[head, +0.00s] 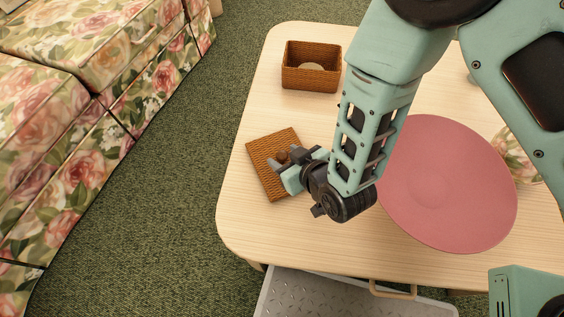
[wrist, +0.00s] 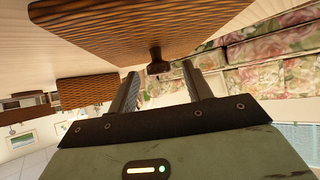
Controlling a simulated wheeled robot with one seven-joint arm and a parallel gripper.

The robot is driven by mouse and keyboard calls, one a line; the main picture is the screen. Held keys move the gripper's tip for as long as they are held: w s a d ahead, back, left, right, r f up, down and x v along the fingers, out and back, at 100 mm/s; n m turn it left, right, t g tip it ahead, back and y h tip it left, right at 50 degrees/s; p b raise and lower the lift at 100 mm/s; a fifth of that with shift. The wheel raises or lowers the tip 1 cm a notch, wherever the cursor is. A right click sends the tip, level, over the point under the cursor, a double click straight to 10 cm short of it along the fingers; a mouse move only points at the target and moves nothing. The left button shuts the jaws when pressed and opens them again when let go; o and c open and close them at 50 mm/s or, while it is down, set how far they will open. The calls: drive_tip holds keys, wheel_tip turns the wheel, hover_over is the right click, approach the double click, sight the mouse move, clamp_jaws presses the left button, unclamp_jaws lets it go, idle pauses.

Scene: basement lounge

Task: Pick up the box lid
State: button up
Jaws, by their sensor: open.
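The box lid (head: 266,178) is a flat brown woven-textured square lying on the light wooden table, with a small dark knob (wrist: 158,66) at its middle. My gripper (head: 279,165) is over the lid at the knob. In the wrist view my gripper (wrist: 158,78) is open, its two fingers pointing at the lid (wrist: 150,25) with the knob between or just beyond the tips. I cannot tell whether the fingers touch the knob. The open brown box (head: 311,77) stands at the back of the table with a pale round thing inside; it also shows in the wrist view (wrist: 85,92).
A large pink round disc (head: 447,183) lies on the table (head: 245,225) to the right of my gripper. A floral sofa (head: 60,150) stands at the left, across green carpet (head: 170,190). A grey textured tray-like surface (head: 330,297) is below the table's front edge.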

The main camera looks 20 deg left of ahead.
sight(276, 146)
drive_tip(key=shift+x, duration=1.25)
clamp_jaws()
drive_tip(key=shift+r, duration=0.15)
